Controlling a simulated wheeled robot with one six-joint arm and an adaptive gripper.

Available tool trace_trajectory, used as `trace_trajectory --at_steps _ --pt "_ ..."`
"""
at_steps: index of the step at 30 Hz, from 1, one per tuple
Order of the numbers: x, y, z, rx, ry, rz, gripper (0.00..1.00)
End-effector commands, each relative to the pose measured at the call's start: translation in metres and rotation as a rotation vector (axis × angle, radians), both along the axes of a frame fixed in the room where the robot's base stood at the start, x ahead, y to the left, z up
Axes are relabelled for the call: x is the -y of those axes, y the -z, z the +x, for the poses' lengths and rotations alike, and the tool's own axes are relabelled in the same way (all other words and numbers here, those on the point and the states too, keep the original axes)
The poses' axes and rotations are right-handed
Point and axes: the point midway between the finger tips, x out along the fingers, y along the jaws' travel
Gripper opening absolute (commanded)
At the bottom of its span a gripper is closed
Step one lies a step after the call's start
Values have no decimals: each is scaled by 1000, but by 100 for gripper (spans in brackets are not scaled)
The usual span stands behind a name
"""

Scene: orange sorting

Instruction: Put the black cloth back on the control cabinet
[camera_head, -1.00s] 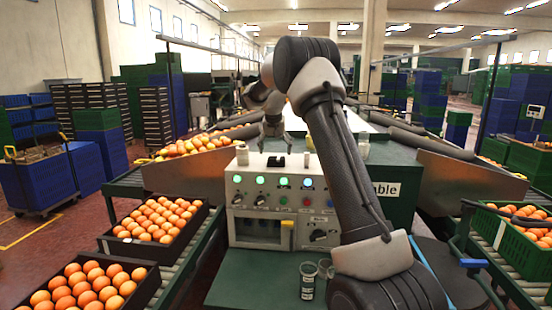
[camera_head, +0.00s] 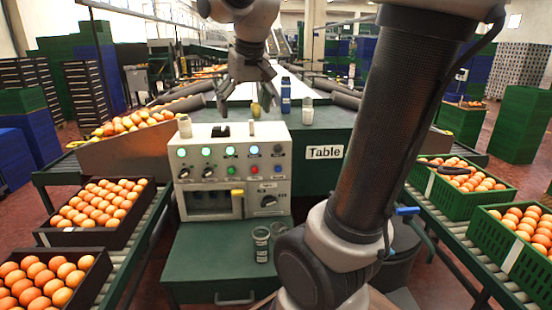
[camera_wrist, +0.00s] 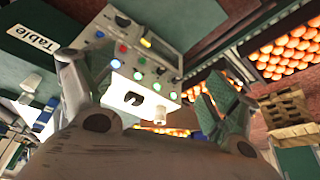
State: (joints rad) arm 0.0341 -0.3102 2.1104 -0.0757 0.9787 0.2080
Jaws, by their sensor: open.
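The control cabinet (camera_head: 229,200) is a pale box with coloured lights, knobs and a yellow handle, standing on the green table. Its front and bright top (camera_wrist: 112,92) show in the wrist view. A small black object (camera_head: 221,130) lies on the cabinet top and also shows in the wrist view (camera_wrist: 134,99); I cannot tell whether it is cloth. No other black cloth is clearly visible. My gripper (camera_head: 250,95) hangs above and behind the cabinet top, fingers down, open and empty. In the wrist view its fingers (camera_wrist: 152,98) are wide apart, with the black object between them in the picture.
A pale jar (camera_head: 185,126) stands on the cabinet's left end. A blue bottle (camera_head: 286,95) and white jar (camera_head: 307,112) stand behind it. Glass jars (camera_head: 261,245) stand on the green ledge in front. Orange crates (camera_head: 98,212) line both sides. My arm covers the right middle.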

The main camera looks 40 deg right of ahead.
Motion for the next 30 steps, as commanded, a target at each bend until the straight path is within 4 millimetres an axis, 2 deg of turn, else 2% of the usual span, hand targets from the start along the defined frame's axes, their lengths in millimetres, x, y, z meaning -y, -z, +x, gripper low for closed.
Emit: trace_trajectory --at_steps 1,3,6,10,15,30 --pt "-6 8 -35 5 -36 0 88" --pt "-13 25 -76 7 -86 2 88" --pt "-21 50 -121 7 -144 0 88" --pt "-26 74 -155 7 -193 0 88" --pt "-28 84 -167 6 -211 1 88" --pt "-27 83 -166 5 -209 1 88"
